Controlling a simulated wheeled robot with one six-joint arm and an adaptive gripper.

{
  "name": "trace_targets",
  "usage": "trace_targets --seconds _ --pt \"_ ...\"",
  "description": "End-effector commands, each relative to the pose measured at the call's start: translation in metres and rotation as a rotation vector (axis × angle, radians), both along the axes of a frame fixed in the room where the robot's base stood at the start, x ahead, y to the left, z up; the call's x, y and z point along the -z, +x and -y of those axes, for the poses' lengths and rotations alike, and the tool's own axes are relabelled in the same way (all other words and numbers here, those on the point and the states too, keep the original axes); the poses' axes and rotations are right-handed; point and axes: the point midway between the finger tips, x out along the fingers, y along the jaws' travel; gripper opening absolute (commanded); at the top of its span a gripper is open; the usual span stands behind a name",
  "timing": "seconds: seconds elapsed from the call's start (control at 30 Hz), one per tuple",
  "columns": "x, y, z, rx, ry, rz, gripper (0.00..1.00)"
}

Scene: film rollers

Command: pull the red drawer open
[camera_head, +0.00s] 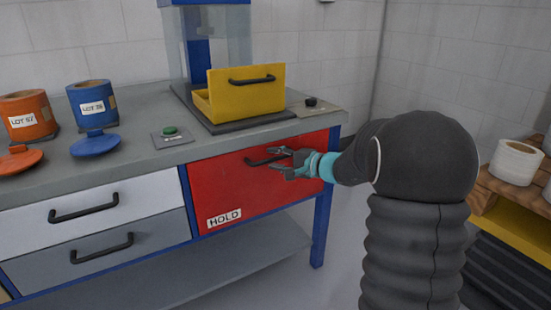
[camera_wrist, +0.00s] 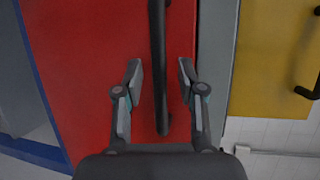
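The red drawer (camera_head: 225,188) is in the bench front at the right and looks shut; a HOLD label (camera_head: 224,218) is on its lower left. Its black bar handle (camera_head: 258,161) runs across the upper front, and its right end is hidden by my gripper. My gripper (camera_head: 279,162) is at the handle. In the wrist view, the handle (camera_wrist: 158,90) runs between the two spread fingers of my gripper (camera_wrist: 159,64), with gaps on both sides. The red drawer front (camera_wrist: 85,70) lies behind. The gripper is open and holds nothing.
White (camera_head: 100,207) and grey (camera_head: 105,250) drawers are at the left. On the grey benchtop (camera_head: 140,170) are a yellow bin (camera_head: 246,101), a green button (camera_head: 170,130), and orange (camera_head: 28,117) and blue (camera_head: 91,104) pots. A wooden pallet with white rolls (camera_head: 516,160) is at the right.

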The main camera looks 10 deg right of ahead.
Motion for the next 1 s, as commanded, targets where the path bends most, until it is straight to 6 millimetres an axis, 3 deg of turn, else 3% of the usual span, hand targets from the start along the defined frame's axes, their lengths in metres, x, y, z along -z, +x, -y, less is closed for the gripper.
trace_targets --seconds 0.33,0.5,0.83,1.0 --pt "0.001 0.003 -0.003 -0.001 0.000 0.000 0.39" --pt "0.001 0.003 -0.003 -0.001 0.000 0.000 0.00" --pt "0.001 0.001 -0.002 -0.001 0.000 0.000 0.00" --pt "0.004 -0.011 0.002 0.001 -0.002 0.001 0.00"
